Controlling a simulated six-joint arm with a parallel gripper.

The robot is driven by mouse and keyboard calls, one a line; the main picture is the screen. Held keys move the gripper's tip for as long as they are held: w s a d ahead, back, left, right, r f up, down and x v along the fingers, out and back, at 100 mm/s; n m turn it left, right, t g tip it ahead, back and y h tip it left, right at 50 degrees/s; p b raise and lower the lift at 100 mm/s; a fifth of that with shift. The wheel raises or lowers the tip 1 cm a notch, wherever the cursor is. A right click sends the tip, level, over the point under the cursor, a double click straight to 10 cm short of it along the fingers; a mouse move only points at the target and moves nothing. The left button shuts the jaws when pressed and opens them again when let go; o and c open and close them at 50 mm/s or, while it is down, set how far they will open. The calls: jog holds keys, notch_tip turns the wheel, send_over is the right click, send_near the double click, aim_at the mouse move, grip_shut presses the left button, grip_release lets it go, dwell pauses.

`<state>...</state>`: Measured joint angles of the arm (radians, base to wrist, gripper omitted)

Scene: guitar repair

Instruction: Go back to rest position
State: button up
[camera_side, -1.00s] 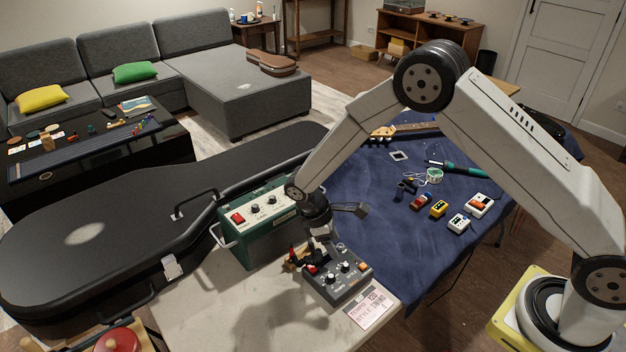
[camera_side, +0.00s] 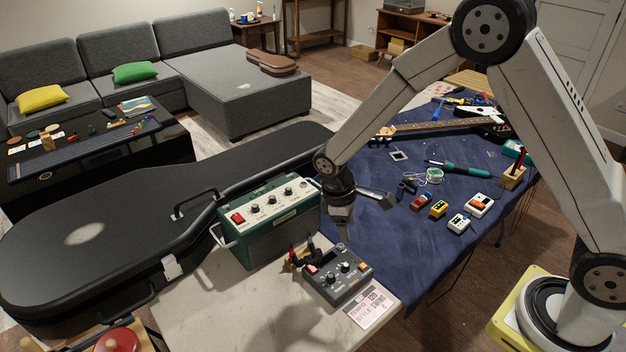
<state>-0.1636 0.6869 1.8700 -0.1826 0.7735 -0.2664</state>
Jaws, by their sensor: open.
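My gripper (camera_side: 342,222) points down above the table, behind the grey control box (camera_side: 338,274) and to the right of the green amplifier (camera_side: 270,220). It looks small and partly dark in this view; its jaws are open and nothing shows between them. It is clear of the control box. The box has several knobs and stands on the pale tabletop, with a small black and red thing (camera_side: 303,257) at its left edge.
A blue cloth (camera_side: 395,250) carries small pedals, a solder spool (camera_side: 434,176), a soldering iron (camera_side: 462,169) and a guitar (camera_side: 440,127). A black guitar case (camera_side: 130,220) lies left. A printed card (camera_side: 369,307) lies at the front edge.

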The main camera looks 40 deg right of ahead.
jog(key=s+d+r+m+t+y, duration=0.1)
jog(key=s+d+r+m+t, duration=0.3)
jog(key=s+r, duration=0.5)
jog(key=shift+s+d+m+y, duration=0.2)
jog(key=shift+s+m+y, duration=0.2)
jog(key=shift+s+m, duration=1.05)
dwell(0.5)
